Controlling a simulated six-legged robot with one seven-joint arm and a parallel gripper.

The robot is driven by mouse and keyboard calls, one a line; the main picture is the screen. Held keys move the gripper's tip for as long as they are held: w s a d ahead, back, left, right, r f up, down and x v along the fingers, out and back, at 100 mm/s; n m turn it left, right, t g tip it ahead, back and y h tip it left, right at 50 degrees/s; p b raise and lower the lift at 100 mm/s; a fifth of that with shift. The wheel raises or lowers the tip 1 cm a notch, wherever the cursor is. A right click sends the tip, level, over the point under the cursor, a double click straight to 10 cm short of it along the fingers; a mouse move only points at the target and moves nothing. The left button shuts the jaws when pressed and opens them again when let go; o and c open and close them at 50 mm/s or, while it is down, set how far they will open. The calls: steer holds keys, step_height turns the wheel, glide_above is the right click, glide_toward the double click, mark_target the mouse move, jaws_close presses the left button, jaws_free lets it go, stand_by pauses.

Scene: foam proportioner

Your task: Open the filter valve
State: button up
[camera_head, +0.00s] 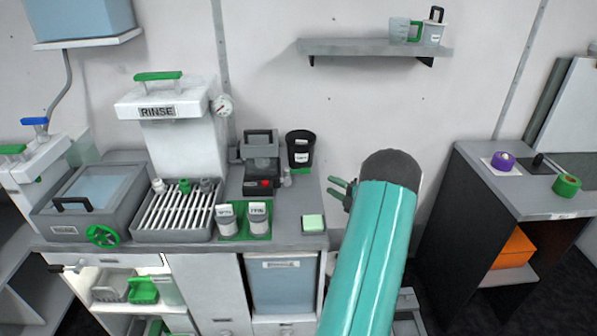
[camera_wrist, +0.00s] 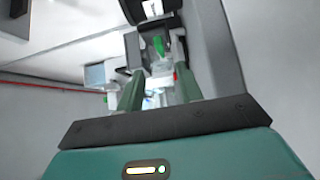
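A green handwheel (camera_head: 103,236) is on the front of a grey lidded basin (camera_head: 62,219) at the left of the bench. No readable label marks any part as the filter valve, so I cannot tell which one it is. Other handles are a green bar (camera_head: 158,76) on the white RINSE unit (camera_head: 175,132), and blue (camera_head: 35,121) and green (camera_head: 12,149) levers at far left. My gripper (camera_head: 333,187) is in the air right of the bench, well apart from the handwheel.
The bench holds a slatted drain tray (camera_head: 178,212), two labelled cups (camera_head: 225,219) on a green mat, a black cup (camera_head: 300,149) and a sponge (camera_head: 313,222). A wall shelf (camera_head: 375,47) hangs above. A dark side cabinet (camera_head: 480,205) stands at right.

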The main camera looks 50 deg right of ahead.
mark_target(309, 173)
steer(key=w, duration=0.8)
steer(key=w+d, duration=0.1)
steer(key=w, duration=0.4)
jaws_close()
